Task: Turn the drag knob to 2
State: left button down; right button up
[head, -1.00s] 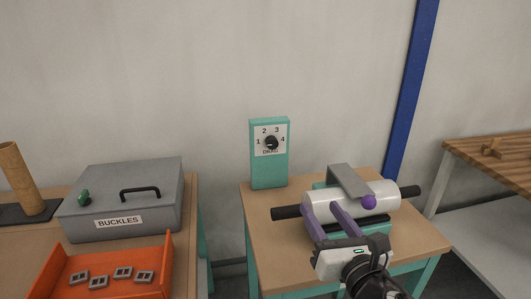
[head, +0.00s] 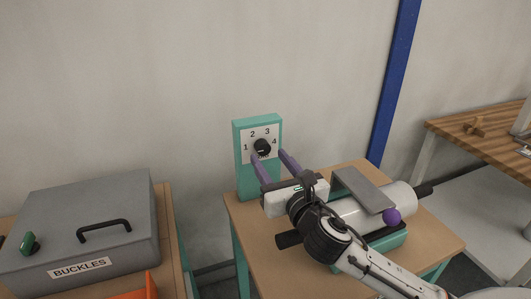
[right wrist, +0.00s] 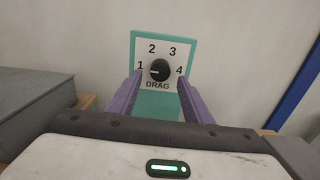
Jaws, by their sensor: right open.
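The drag knob (head: 262,147) is a round black dial on a white plate marked 1 to 4, on the front of a teal panel (head: 245,178). In the right wrist view the knob (right wrist: 159,70) has a white mark on its left side, towards the 1. My right gripper (head: 268,156) is open and empty, with purple fingers pointing at the panel. In the right wrist view the fingers (right wrist: 160,80) stand to the left and right of the knob, with gaps; I cannot tell their distance from the plate. My left gripper is not in view.
A white roller (head: 345,216) with a grey bracket (head: 362,190) and purple ball (head: 392,217) sits below my right arm on the wooden table (head: 252,262). A grey BUCKLES box (head: 78,225) stands left, beside an orange tray (head: 140,294). A blue post (head: 393,90) rises behind.

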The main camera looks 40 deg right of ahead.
aim_at(263, 151)
jog(key=x, duration=0.3)
jog(key=shift+w, duration=0.1)
jog(key=c, duration=1.1)
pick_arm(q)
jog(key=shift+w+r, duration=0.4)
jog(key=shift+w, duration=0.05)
pick_arm(e)
jog(key=shift+o, duration=0.2)
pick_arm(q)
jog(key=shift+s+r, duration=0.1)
pick_arm(e)
jog(key=shift+m, duration=0.3)
jog(key=m+p, duration=0.2)
jog(key=m, duration=0.2)
jog(key=shift+a+r+m+p, duration=0.1)
jog(key=shift+m+p, duration=0.2)
jog(key=m+p, duration=0.1)
jog(key=m, duration=0.2)
jog(key=shift+m, duration=0.3)
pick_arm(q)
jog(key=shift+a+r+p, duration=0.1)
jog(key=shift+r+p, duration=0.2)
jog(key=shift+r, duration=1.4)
pick_arm(e)
jog(key=shift+a+m, duration=0.1)
jog(key=shift+m, duration=1.3)
